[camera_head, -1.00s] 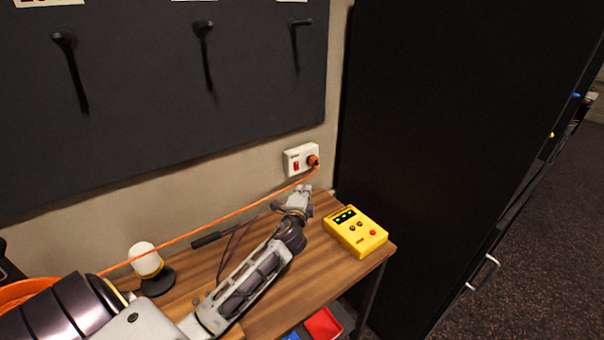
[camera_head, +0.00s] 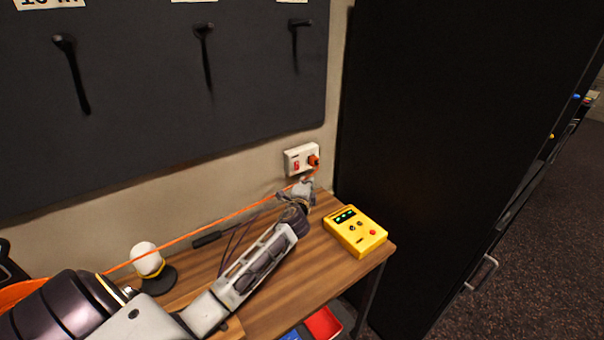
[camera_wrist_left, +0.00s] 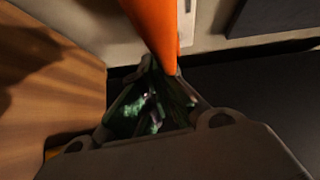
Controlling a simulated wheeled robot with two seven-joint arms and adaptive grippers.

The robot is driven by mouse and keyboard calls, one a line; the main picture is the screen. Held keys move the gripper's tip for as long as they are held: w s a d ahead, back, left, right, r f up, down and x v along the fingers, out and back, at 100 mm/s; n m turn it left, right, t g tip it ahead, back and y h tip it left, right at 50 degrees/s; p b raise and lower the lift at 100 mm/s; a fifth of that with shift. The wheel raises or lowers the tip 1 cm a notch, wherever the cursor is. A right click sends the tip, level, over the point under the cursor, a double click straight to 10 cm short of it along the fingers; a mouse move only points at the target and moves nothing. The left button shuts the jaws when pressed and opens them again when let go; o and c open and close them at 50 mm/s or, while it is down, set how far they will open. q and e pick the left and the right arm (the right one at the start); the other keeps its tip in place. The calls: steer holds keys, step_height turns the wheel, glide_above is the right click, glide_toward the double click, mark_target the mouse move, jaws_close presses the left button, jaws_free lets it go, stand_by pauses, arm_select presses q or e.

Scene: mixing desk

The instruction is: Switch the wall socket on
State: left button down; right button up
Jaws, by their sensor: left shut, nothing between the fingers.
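The white wall socket (camera_head: 292,155) is on the wall above the back right of the desk. Its red rocker switch (camera_head: 296,166) is on the left and an orange plug (camera_head: 313,161) sits in its right side. I cannot tell the switch's position. My left gripper (camera_head: 306,184) is shut and empty, just below the socket and close to the wall. In the left wrist view, my left gripper (camera_wrist_left: 160,70) has the orange cable or plug (camera_wrist_left: 156,28) large right in front of its fingertips. I cannot tell whether they touch. My right gripper is not in view.
The orange cable (camera_head: 215,226) runs left from the plug along the wall. A yellow device (camera_head: 356,232) stands on the wooden desk (camera_head: 290,311) to the right of my arm. A white-topped lamp-like object (camera_head: 145,258) is at the left. A black cabinet (camera_head: 430,130) bounds the right.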

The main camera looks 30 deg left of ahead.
mark_target(297, 166)
arm_select(q)
steer(key=w+a+p, duration=0.1)
steer(key=w+a, duration=0.4)
steer(key=shift+f, duration=0.45)
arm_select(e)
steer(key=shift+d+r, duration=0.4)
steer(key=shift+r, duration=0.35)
arm_select(q)
steer(key=shift+w+a, duration=0.1)
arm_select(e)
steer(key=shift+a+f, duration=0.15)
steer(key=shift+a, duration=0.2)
arm_select(q)
steer(key=shift+w+a+f+b, duration=0.1)
steer(key=shift+a+b, duration=0.1)
steer(key=shift+b, duration=0.75)
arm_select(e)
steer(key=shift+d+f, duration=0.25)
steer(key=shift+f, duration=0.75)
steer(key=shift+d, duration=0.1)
arm_select(q)
steer(key=shift+d+f, duration=0.1)
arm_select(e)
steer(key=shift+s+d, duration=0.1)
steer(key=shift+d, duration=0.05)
